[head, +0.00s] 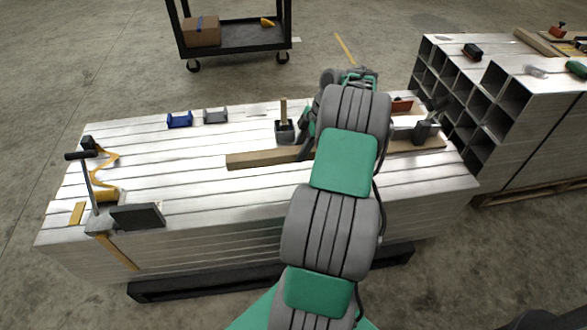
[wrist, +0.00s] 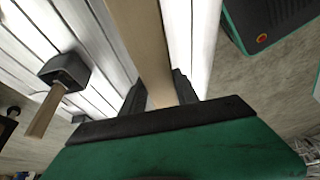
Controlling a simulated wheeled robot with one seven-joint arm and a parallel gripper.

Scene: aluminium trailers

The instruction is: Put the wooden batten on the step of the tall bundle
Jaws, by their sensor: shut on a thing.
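The wooden batten (head: 258,159) is long and brown and lies across the low aluminium bundle (head: 200,180), partly hidden behind my arm. My gripper (head: 306,148) is mostly behind the arm in the head view. In the wrist view the jaws of my gripper (wrist: 161,92) are closed on both sides of the batten (wrist: 141,38). I cannot tell whether the batten touches the bundle or is just clear of it. The tall bundle (head: 535,125) of square tubes stands at the right, its open ends facing the low bundle. Its step is not clear to see.
A dark block with a wooden handle (head: 284,130) stands close to the batten; a dark clamp-like tool (head: 425,130) is near its right end. Blue (head: 180,120) and grey (head: 215,116) brackets lie at the back. A strapping tool (head: 125,215) is at left. A cart (head: 235,38) stands behind.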

